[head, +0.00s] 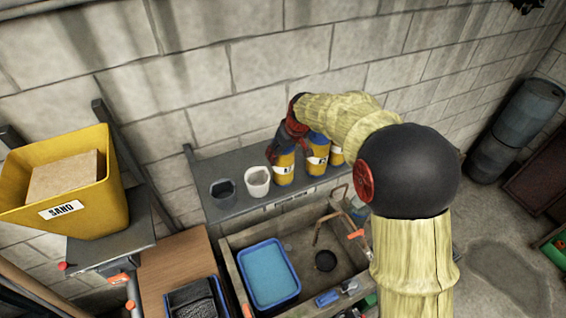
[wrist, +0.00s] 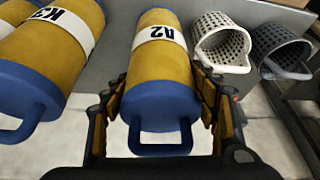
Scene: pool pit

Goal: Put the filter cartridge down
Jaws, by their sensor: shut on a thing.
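The filter cartridge (wrist: 162,65) is a yellow cylinder with blue ends, a blue loop handle and a white label that seems to read A2. My gripper (wrist: 160,100) is shut on it near its handle end, one finger on each side. In the head view the cartridge (head: 284,170) is upright at the grey shelf (head: 235,205), right of a white basket. My gripper (head: 284,142) is at its top, partly hidden by my arm. Whether its base touches the shelf is not clear.
Two similar cartridges (head: 317,155) stand close on its right; one (wrist: 45,65) shows a K3-like label. The white basket (head: 257,182) and a dark basket (head: 223,192) stand on its left. A tub with a blue tray (head: 268,304) lies below the shelf. A yellow sand bin (head: 105,190) is at left.

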